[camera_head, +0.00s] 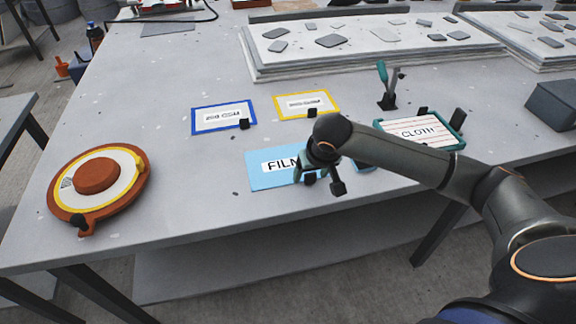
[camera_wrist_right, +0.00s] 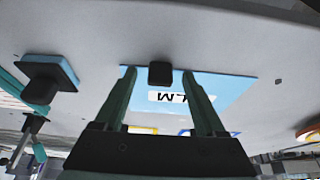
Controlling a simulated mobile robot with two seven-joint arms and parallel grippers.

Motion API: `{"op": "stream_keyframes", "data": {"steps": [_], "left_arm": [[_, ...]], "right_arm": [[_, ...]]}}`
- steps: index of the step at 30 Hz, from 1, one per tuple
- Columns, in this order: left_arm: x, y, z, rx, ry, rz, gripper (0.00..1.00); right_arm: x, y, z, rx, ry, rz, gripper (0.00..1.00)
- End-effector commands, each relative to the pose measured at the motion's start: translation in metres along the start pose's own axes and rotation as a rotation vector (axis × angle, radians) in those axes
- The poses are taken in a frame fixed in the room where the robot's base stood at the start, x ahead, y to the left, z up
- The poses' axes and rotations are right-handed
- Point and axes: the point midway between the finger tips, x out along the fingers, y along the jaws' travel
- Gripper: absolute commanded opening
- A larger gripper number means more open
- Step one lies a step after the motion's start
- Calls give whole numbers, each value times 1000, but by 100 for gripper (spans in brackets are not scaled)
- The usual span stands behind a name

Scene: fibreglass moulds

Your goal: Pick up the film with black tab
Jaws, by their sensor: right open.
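The film (camera_head: 264,172) is a light blue sheet with a white label, lying flat near the table's front edge. In the right wrist view the film (camera_wrist_right: 228,88) shows upside down, with its black tab (camera_wrist_right: 160,72) at the edge. My right gripper (camera_head: 318,182) is over the film's right part and hides some of it and its label. In the wrist view the open fingers (camera_wrist_right: 158,76) appear on either side of the black tab, with gaps visible. I cannot tell how high they are above it. My left gripper is not in view.
Blue-framed (camera_head: 224,117) and yellow-framed (camera_head: 307,104) cards lie behind the film. A teal-framed cloth tray (camera_head: 453,146) and an upright teal-handled tool (camera_head: 382,75) are to the right. An orange round mould (camera_head: 60,190) sits left. A blue block with a black knob (camera_wrist_right: 65,69) lies beside the film.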

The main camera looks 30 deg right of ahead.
Motion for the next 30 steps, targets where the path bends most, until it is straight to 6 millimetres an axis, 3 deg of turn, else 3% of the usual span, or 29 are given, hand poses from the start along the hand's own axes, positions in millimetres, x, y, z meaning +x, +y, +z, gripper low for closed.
{"op": "stream_keyframes", "data": {"steps": [3, 21, 30], "left_arm": [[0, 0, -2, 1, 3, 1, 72], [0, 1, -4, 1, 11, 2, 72], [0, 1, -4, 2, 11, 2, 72]], "right_arm": [[0, 0, 0, 0, 0, 0, 69], [-1, 0, 0, 1, 0, 0, 2], [-1, 0, 0, 1, 0, 0, 0]]}}
